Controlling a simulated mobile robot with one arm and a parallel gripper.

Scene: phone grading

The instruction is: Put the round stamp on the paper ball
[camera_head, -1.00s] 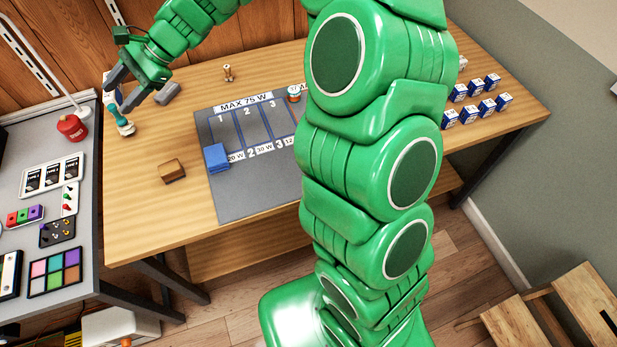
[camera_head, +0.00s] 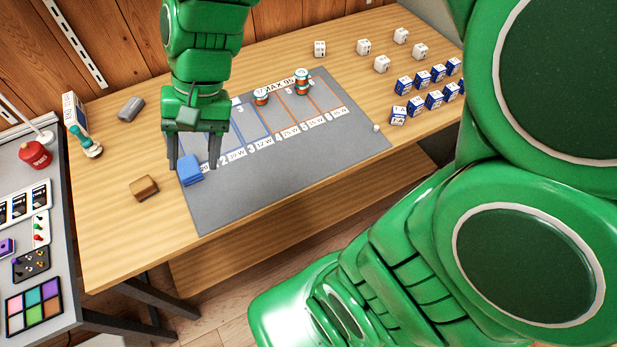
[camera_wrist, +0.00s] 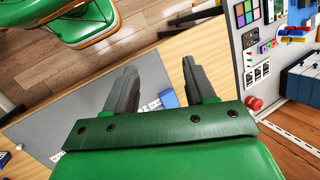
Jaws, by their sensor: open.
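My gripper (camera_head: 194,165) is open, pointing down at the left edge of the grey mat, close to a blue block (camera_head: 190,172); whether it touches the block is unclear. In the wrist view my gripper (camera_wrist: 158,75) has nothing between its fingers, and the blue block (camera_wrist: 168,98) shows beyond them. A teal-handled piece with a pale round base (camera_head: 86,146), possibly the round stamp, stands at the table's left edge. A small whitish lump (camera_head: 376,128), possibly the paper ball, lies at the mat's right edge. My arm hides part of the table's back.
The grey mat (camera_head: 270,195) has marked lanes; stacked round tokens (camera_head: 301,80) stand at its back. A brown block (camera_head: 144,188) and a grey piece (camera_head: 131,108) lie left. White cubes (camera_head: 382,64) and blue-white boxes (camera_head: 404,86) fill the right. The front mat is clear.

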